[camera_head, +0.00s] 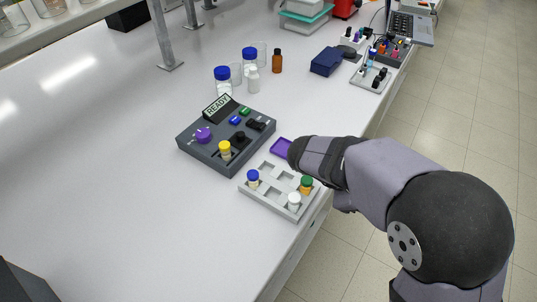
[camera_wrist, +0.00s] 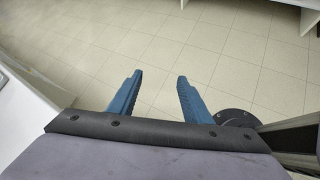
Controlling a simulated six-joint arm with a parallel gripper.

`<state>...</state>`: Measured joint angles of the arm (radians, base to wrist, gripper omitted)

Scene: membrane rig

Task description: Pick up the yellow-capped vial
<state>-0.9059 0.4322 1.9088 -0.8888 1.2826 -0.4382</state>
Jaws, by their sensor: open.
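The yellow-capped vial (camera_head: 225,149) stands upright in a slot at the front of the dark grey rig (camera_head: 196,150), whose display reads READY. My gripper (camera_wrist: 154,82) shows in the wrist view with its two blue fingers apart and nothing between them; only floor tiles lie beyond them. In the head view my arm reaches in from the right, and its end lies beside the vial tray, to the right of the rig. The fingers are hidden in that view. The yellow-capped vial does not show in the wrist view.
A grey tray (camera_head: 269,202) in front of the rig holds blue-capped (camera_head: 253,178), white-capped (camera_head: 294,201) and green-capped (camera_head: 306,185) vials. A purple piece (camera_head: 281,148) lies by my arm. Bottles, including an amber one (camera_head: 277,61), stand behind the rig. Bench left of the rig is clear.

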